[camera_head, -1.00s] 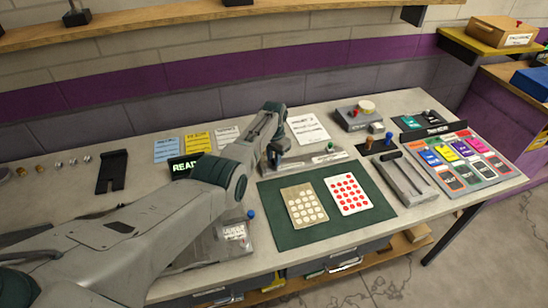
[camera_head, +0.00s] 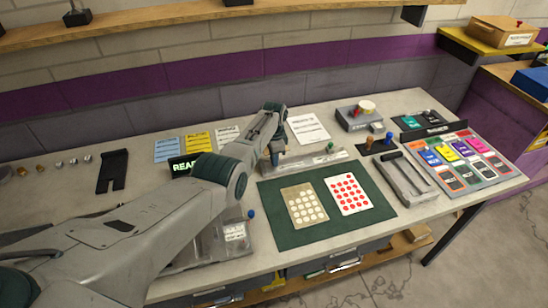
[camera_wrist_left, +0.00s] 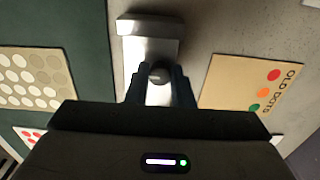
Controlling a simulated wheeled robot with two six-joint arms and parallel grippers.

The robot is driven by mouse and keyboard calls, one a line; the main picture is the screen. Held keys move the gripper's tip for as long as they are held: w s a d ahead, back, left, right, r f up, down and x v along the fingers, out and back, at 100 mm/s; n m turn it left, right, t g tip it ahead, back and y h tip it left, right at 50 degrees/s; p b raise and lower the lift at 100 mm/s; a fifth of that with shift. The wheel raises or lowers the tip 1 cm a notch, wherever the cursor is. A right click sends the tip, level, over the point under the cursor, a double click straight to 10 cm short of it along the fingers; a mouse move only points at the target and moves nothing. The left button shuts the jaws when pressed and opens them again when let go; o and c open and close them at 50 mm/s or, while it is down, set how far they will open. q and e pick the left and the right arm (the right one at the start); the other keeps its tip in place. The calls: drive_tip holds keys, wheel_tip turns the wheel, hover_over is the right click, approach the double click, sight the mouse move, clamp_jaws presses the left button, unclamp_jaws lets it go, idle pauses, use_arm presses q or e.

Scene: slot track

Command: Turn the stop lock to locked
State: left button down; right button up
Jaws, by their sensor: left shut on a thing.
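My left gripper (camera_head: 274,158) reaches down at the left part of a long grey metal fixture (camera_head: 310,160) behind the green mat. In the left wrist view, the gripper (camera_wrist_left: 160,82) is shut on a small round grey knob (camera_wrist_left: 158,70) on the grey fixture (camera_wrist_left: 146,46). I take this knob for the stop lock, but no label on it can be read. The fingers hide its sides, and I cannot tell which way it is turned. A green knob (camera_head: 330,147) stands near the fixture's right end. My right gripper is in neither view.
The green mat (camera_head: 290,238) carries two dotted cards. A tan card with coloured dots (camera_wrist_left: 252,84) lies beside the fixture in the left wrist view. A grey box with knobs (camera_head: 356,119), a grey tray with a handle (camera_head: 408,182) and a board of coloured cards (camera_head: 466,180) stand to the right.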

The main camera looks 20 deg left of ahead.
use_arm(q)
drive_tip(key=shift+w+r, duration=0.1)
idle(0.3)
drive_tip(key=c, duration=1.3)
unclamp_jaws()
drive_tip(key=shift+o, duration=0.2)
drive_tip(key=shift+r, duration=0.5)
wheel_tip(320, 180, up, 10)
drive_tip(key=b, duration=0.1)
drive_tip(key=shift+f, duration=0.15)
